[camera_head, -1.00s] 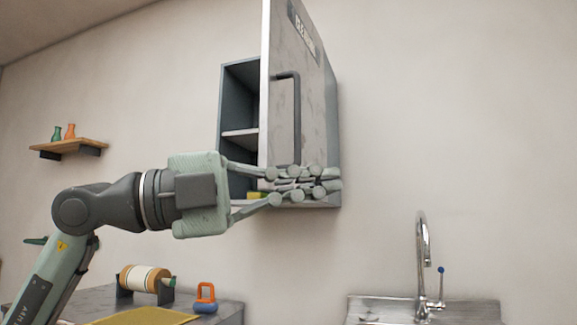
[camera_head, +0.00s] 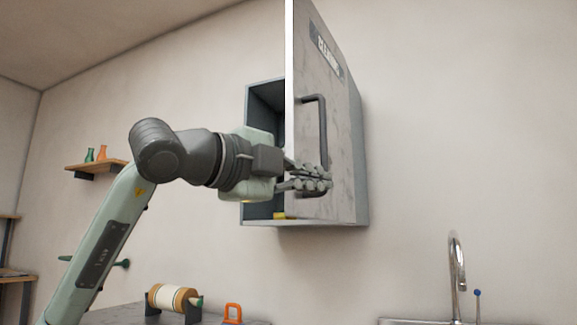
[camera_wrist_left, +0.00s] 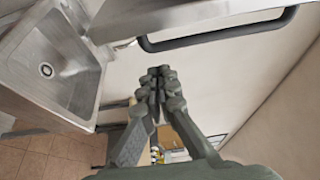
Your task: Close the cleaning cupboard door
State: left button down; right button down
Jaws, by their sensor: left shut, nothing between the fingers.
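The cleaning cupboard (camera_head: 264,92) hangs on the wall. Its marbled grey door (camera_head: 340,150) stands open, swung out toward me, with a label near the top. The dark bar handle (camera_head: 321,120) is on the door; it also shows in the left wrist view (camera_wrist_left: 215,36). My left gripper (camera_head: 328,180) is shut and empty, its fingertips in front of the lower part of the door, close to the handle's lower end. I cannot tell whether it touches the door. In the left wrist view the closed fingers (camera_wrist_left: 160,85) point past the handle. My right gripper is out of view.
A steel sink with a tap (camera_head: 457,275) is at the lower right. A small shelf (camera_head: 95,168) with two bottles hangs at the left. A paper roll on a holder (camera_head: 172,298) and an orange object (camera_head: 232,313) sit on the counter below. The wall right of the cupboard is bare.

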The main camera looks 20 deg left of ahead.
pick_arm(q)
jog(key=shift+w+a, duration=0.2)
jog(key=shift+a, duration=1.8)
